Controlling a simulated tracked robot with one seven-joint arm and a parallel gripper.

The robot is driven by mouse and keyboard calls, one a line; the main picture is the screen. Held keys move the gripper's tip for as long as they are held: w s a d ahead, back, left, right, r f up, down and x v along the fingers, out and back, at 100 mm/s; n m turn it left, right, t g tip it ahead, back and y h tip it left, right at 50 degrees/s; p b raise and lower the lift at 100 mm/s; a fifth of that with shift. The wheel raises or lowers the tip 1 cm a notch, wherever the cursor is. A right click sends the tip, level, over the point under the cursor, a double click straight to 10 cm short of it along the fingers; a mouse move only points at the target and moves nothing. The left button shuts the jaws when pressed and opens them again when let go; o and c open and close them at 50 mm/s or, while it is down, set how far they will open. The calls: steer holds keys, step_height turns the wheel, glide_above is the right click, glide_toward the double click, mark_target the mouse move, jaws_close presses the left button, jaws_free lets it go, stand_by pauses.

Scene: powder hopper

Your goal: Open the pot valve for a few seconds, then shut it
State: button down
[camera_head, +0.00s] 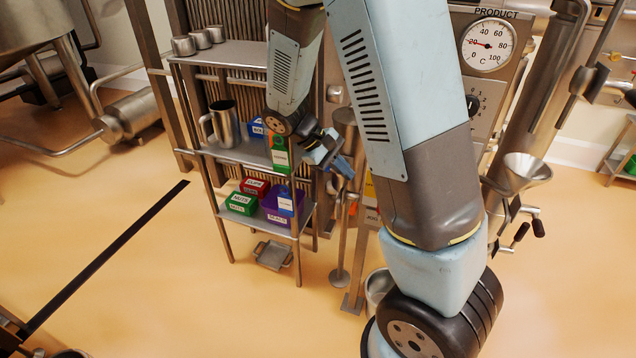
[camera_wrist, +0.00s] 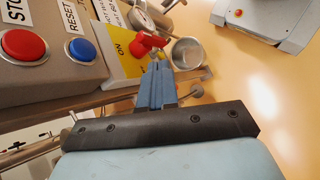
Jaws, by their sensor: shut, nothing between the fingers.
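My gripper (camera_head: 342,165) is in front of the shelf's right side in the head view. In the wrist view its blue fingers (camera_wrist: 160,84) are together and empty. They point toward a red handle (camera_wrist: 145,43) beside a yellow panel marked ON; I see no grip on it. A metal pot (camera_wrist: 188,53) is just beyond the fingertips, to the right. A metal pot (camera_head: 378,284) also stands low behind my arm in the head view, partly hidden. I cannot tell which handle is the pot valve.
Red STOP (camera_wrist: 23,45) and blue RESET (camera_wrist: 82,50) buttons are on a box at left in the wrist view. A metal shelf (camera_head: 240,152) holds jugs and coloured boxes. A steel funnel (camera_head: 526,170) and black-gripped handles (camera_head: 521,233) are at right. The left floor is mostly clear.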

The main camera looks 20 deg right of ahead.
steer(key=w+a+f+n+t+h, duration=0.2)
steer(key=w+f+n+t, duration=0.2)
steer(key=f+n+t, duration=0.4)
steer(key=w+a+f+n+t+h, duration=0.2)
steer(key=w+f+n+t, duration=0.1)
steer(key=f+n+t, duration=0.55)
steer(key=w+a+f+n+t+h, duration=0.35)
steer(key=f+n+t, duration=0.3)
steer(key=f, duration=0.45)
steer(key=w+d+r+y, duration=0.1)
steer(key=w+d+r, duration=0.5)
steer(key=w+r, duration=0.2)
steer(key=shift+d+r, duration=0.15)
steer(key=shift+r, duration=0.5)
steer(key=shift+w, duration=0.1)
